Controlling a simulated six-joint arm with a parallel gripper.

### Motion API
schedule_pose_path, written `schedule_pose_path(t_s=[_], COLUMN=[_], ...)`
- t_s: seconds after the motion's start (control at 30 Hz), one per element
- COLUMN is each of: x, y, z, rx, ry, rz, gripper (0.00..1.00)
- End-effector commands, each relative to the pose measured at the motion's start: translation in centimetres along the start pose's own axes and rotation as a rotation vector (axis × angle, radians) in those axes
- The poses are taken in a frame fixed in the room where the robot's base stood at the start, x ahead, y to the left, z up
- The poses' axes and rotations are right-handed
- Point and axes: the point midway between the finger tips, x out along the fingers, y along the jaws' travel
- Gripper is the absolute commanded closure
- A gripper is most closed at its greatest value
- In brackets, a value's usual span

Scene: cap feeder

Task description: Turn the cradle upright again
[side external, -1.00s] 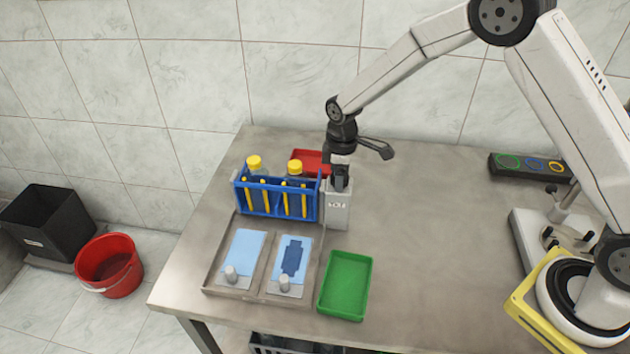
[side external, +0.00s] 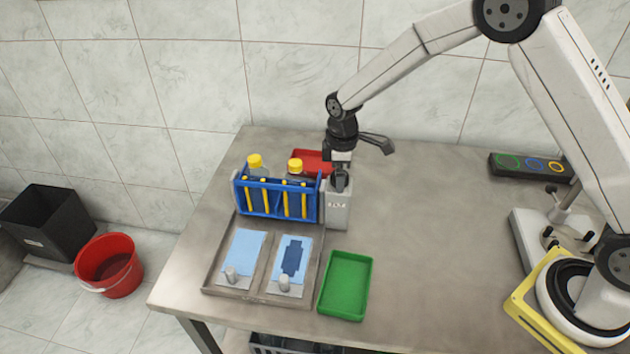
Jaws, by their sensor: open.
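The cradle (side external: 262,198) is a blue rack with upright yellow bars at the back left of the table. Two bottles with yellow caps, one at the left (side external: 255,161) and one at the right (side external: 295,166), show above its rim, caps up. Its lower inside is hidden by the front wall. A grey block (side external: 338,210) with a small label stands against its right end. My gripper (side external: 341,180) points down at the top of this block, jaws open. I cannot tell whether the fingers touch anything there.
A grey tray (side external: 211,279) with two light-blue panels and small grey knobs lies in front of the cradle. A green tray (side external: 346,285) is to its right. A red tray (side external: 312,158) sits behind the cradle. The middle right of the table is clear.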

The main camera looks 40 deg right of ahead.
Motion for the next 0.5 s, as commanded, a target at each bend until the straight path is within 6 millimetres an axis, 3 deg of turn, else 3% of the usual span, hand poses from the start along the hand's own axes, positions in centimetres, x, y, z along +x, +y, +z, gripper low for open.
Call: schedule_pose_path(t_s=[0.5], x=[-3.0], y=[0.0], z=[0.0], rx=[0.0], ry=[0.001], rz=[0.001], gripper=[0.0])
